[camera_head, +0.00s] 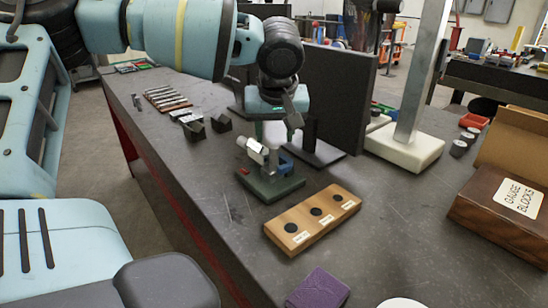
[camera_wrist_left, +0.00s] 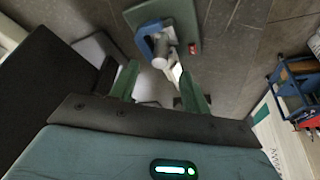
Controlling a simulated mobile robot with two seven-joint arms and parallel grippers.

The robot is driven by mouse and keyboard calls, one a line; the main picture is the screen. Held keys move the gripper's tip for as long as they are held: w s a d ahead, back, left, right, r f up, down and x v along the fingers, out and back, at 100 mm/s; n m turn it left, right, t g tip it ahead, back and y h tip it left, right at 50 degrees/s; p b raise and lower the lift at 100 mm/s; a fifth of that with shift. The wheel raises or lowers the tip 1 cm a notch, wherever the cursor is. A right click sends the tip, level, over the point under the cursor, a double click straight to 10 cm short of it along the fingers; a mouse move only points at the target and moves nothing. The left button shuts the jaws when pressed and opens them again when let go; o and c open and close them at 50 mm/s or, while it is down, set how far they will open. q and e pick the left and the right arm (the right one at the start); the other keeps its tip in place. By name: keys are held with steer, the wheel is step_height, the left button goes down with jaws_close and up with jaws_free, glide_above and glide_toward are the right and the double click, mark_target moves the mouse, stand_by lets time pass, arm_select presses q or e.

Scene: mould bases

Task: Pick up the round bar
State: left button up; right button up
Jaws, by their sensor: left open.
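A green-based fixture (camera_head: 272,187) with a blue frame (camera_head: 286,164) stands on the dark bench. A pale metal cylindrical piece (camera_head: 256,151), apparently the round bar, sits at the frame; I cannot clearly separate it from the fixture's own pale parts. In the left wrist view the blue frame (camera_wrist_left: 153,30) and a bright metal piece (camera_wrist_left: 174,72) show just ahead of the fingers. My left gripper (camera_head: 275,138) is open above the fixture, its fingers on either side of the pale parts in the wrist view. Contact cannot be told. My right gripper is not in view.
A wooden block with dark round holes (camera_head: 287,232) lies just in front of the fixture. A dark upright panel (camera_head: 335,95) and a white-based post (camera_head: 404,147) stand behind. A gauge block box (camera_head: 480,222) is at right, a purple block (camera_head: 318,290) at front.

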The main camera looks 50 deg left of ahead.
mark_target(274, 147)
arm_select(q)
steer(key=x, duration=0.4)
steer(key=shift+a+f, duration=0.1)
steer(key=shift+f, duration=0.3)
steer(key=shift+c, duration=0.4)
jaws_close()
